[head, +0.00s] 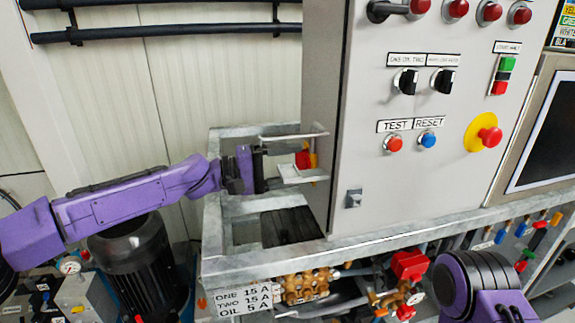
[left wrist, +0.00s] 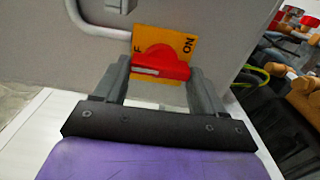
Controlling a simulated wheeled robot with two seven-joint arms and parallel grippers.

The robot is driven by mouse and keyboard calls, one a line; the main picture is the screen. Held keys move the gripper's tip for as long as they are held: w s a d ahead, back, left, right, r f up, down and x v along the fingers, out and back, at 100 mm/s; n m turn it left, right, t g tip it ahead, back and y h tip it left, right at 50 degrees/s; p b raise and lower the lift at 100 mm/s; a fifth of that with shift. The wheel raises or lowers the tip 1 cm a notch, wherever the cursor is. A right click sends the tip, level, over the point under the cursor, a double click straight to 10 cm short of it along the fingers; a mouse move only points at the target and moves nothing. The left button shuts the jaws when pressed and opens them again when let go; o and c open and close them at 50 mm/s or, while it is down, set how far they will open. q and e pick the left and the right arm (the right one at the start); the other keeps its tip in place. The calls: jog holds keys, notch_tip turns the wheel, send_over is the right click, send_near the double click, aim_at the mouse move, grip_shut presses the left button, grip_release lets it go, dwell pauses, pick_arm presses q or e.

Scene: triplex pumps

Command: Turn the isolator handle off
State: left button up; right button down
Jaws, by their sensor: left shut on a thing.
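The isolator handle (head: 303,159) is red on a yellow-orange plate, on the left side wall of the grey cabinet. In the left wrist view the red handle (left wrist: 162,64) lies between the two fingers, and its plate (left wrist: 190,46) shows the letters "ON" at the right and an "F" at the left. My left gripper (left wrist: 160,85) is shut on the handle. In the head view my left gripper (head: 275,167) reaches in from the left to the cabinet's side. My right arm shows at the lower right, but its fingers are out of view.
The grey cabinet (head: 420,190) has switches, buttons and a red emergency stop (head: 489,136) on its front. A steel frame (head: 232,240) runs below, with a dark motor (head: 140,260) at the lower left.

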pick_arm(q)
jog(key=shift+w+a+r, duration=0.1)
jog(key=o, duration=1)
jog(key=shift+o, duration=0.2)
jog(key=b+v, duration=0.2)
jog(key=v, duration=0.8)
jog(key=shift+a+b, duration=0.25)
jog(key=shift+b, duration=0.05)
